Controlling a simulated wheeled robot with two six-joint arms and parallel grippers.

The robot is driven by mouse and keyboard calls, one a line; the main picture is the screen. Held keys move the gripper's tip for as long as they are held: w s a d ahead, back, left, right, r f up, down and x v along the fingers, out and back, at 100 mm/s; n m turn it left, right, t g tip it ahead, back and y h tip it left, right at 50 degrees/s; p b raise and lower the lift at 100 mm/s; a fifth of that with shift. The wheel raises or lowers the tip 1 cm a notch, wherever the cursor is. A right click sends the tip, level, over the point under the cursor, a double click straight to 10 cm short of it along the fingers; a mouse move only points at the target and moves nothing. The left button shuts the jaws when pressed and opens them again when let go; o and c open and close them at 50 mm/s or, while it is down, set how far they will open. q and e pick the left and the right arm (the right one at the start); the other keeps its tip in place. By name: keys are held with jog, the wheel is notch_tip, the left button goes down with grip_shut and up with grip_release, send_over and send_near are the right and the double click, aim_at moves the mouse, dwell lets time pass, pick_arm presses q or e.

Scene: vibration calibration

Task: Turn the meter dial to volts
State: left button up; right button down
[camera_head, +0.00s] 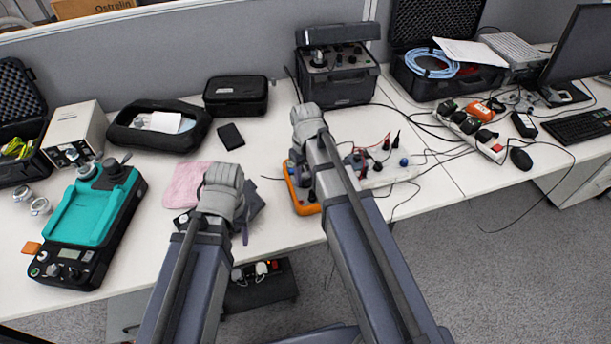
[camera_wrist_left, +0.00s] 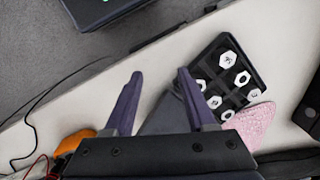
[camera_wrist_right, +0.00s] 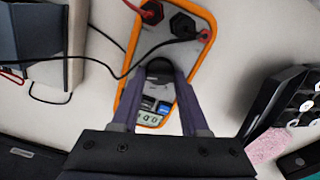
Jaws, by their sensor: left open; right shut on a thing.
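The meter (camera_head: 303,200) is an orange-edged handheld on the table, mostly hidden behind my right arm in the head view. The dial's pointer and markings are too hidden to read. My left gripper (camera_wrist_left: 159,74) is open and empty above the table's front edge, away from the meter.
A black tray of white hexagonal pieces (camera_wrist_left: 228,72) and a pink cloth (camera_head: 188,184) lie near my left gripper. A teal-topped device (camera_head: 82,212) stands at the left. Red and black leads cross the table by the meter (camera_wrist_right: 110,70).

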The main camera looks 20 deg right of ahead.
aim_at(305, 179)
jog(key=n, duration=0.6)
jog(key=shift+n, duration=0.3)
dwell(0.4)
jog(key=shift+c, duration=2.1)
grip_release()
pick_arm(q)
jog(key=shift+r, duration=0.1)
pick_arm(e)
jog(key=shift+r, duration=0.15)
notch_tip(305, 179, up, 8)
jog(key=p, duration=0.8)
jog(key=shift+f, duration=0.2)
pick_arm(q)
notch_tip(305, 179, up, 8)
jog(key=shift+f, duration=0.2)
